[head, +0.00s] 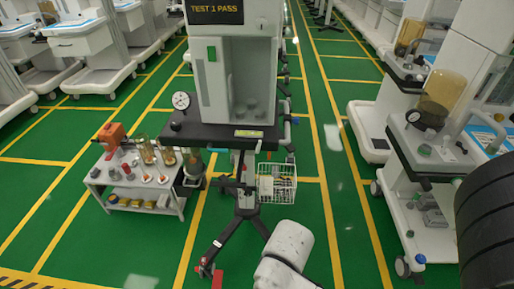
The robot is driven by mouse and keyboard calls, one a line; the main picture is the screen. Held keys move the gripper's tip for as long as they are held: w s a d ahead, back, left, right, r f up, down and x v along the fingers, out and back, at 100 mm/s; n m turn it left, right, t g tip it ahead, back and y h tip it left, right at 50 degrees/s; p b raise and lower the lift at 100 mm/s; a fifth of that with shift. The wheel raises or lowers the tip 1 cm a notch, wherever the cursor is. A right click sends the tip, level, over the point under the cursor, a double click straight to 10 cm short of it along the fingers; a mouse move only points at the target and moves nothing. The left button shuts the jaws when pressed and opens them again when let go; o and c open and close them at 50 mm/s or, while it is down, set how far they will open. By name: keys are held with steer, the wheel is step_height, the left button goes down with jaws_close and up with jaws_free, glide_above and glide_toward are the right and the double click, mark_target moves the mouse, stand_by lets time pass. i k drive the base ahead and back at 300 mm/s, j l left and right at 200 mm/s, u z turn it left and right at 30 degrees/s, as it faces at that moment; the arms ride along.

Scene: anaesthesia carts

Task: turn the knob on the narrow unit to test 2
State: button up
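A small dark round part (176,126) sits just below the dial. I cannot tell which part is the test knob or where it points. A green square (211,54) is on the front. My white arm link shows at the bottom; my gripper is not in view.
A low white trolley (180,200) with bottles and an orange box stands left of the unit. A wire basket (276,194) hangs on the pole's right. Wider carts (407,150) stand at the right, others at upper left. Green floor with yellow lines is clear in front.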

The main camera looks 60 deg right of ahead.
mark_target(262, 24)
steer(key=z, duration=1.35)
